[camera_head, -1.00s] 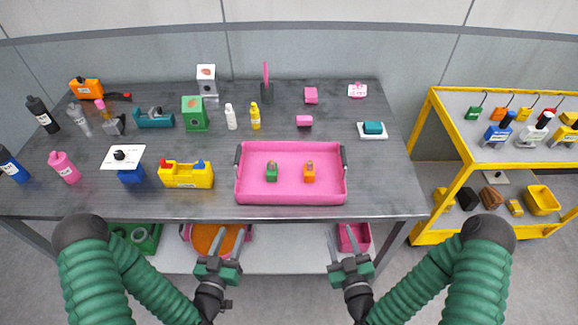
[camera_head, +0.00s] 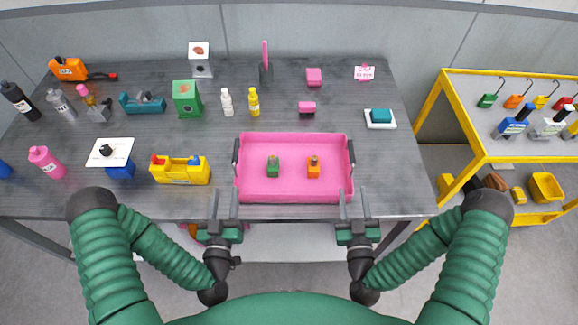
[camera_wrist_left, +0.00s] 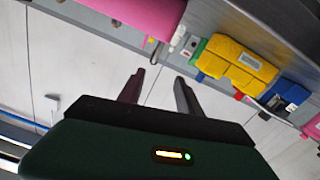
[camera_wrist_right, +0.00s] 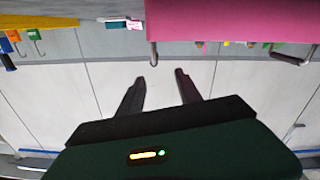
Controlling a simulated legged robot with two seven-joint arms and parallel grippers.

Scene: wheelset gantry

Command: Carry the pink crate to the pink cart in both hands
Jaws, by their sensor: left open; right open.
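The pink crate (camera_head: 294,197) sits on the dark table near its front edge, with a dark handle on each short side. Inside it stand a green item (camera_head: 273,167) and an orange item (camera_head: 313,168). My left gripper (camera_head: 224,205) is open and empty, just in front of the crate's left front corner. My right gripper (camera_head: 353,204) is open and empty near the right front corner. The crate's pink side also shows in the left wrist view (camera_wrist_left: 150,12) and the right wrist view (camera_wrist_right: 230,20), apart from the fingers. I cannot make out the pink cart.
A yellow caddy (camera_head: 181,172) stands left of the crate on the table (camera_head: 400,180). A blue block on a white dish (camera_head: 380,118) lies to the right. A yellow rack (camera_head: 440,100) stands right of the table. Table space right of the crate is clear.

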